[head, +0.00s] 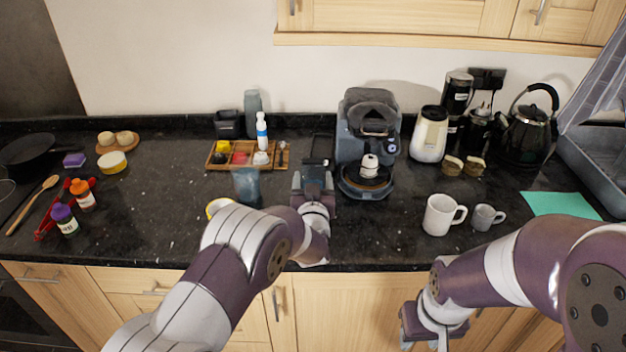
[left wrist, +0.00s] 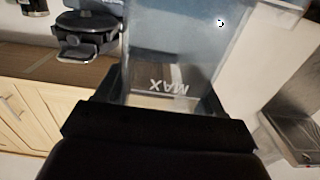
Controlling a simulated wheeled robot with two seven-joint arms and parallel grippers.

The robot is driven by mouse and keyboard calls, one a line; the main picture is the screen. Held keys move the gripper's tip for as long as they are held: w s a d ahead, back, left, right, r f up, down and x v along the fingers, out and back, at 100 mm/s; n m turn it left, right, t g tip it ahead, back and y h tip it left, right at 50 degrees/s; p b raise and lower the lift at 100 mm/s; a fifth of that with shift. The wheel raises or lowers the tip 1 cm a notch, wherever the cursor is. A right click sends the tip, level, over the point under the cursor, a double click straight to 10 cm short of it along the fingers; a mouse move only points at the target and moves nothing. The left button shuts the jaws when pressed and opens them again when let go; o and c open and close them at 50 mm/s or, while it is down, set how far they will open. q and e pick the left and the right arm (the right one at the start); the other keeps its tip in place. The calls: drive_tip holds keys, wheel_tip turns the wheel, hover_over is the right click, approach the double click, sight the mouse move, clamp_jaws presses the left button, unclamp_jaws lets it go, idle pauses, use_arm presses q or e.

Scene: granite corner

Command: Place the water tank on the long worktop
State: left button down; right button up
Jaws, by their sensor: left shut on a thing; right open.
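The water tank (left wrist: 170,50) is a clear, bluish box with MAX printed on it, and it fills the middle of the left wrist view. My left gripper (left wrist: 160,105) is shut on its near end. In the head view the left gripper (head: 314,178) is over the long worktop (head: 150,215), just left of the coffee machine (head: 368,120). The tank shows there as a dark, see-through shape (head: 321,148) beyond the fingers. I cannot tell whether it touches the worktop. My right gripper (head: 428,332) is open and empty, low in front of the cabinets.
A blue-grey translucent cup (head: 246,186) and a yellow-rimmed item (head: 218,207) are left of the left gripper. A wooden tray (head: 214,165) with small items lies behind. White mug (head: 438,215) and grey mug (head: 486,217) stand right.

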use_arm(q)
drive_tip(key=shift+f, duration=0.15)
drive_tip(key=shift+f, duration=0.15)
drive_tip(key=shift+c, duration=0.7)
unclamp_jaws()
drive_tip(key=shift+s, duration=0.1)
